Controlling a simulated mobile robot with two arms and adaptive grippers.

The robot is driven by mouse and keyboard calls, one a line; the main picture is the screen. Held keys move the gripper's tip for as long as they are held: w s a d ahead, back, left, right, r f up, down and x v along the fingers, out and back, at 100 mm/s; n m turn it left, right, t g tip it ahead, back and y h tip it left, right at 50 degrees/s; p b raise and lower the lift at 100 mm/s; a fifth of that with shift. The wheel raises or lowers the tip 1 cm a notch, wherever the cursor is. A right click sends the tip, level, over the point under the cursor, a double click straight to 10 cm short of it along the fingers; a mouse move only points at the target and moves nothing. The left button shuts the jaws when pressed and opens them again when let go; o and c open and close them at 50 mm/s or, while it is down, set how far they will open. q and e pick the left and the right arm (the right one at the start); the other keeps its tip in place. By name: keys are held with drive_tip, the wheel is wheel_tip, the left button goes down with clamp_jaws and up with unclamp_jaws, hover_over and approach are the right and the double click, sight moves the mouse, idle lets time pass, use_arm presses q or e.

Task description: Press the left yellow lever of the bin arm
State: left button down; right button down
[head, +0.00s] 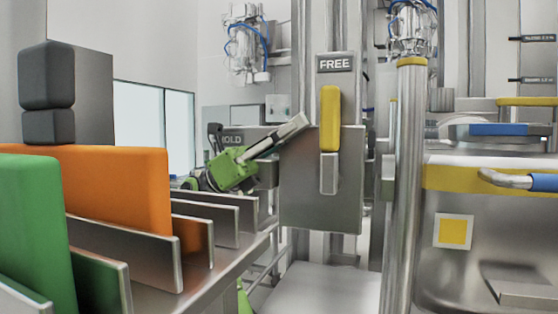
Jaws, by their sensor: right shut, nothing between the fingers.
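A yellow lever (330,118) stands upright on a grey metal plate (343,205), just under a dark sign (335,63) reading FREE. A second sign (231,138) reading HOLD is to its left, partly covered by my right gripper. My right gripper (297,125), green with grey fingers, is left of the lever. Its fingers are shut and empty, slanting up to the right, with tips near the plate's upper left edge. I cannot tell whether they touch the plate. My left gripper is not in view.
Orange (110,190) and green (30,220) panels stand in a metal rack (235,255) at the left. A steel post (409,170) stands right of the plate. A bin (480,240) with a yellow rim and a blue-gripped handle (543,182) fills the right.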

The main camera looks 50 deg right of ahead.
drive_tip(key=v, duration=0.6)
drive_tip(key=shift+w+f, duration=0.15)
drive_tip(key=shift+w, duration=0.1)
drive_tip(key=shift+a+f, duration=0.1)
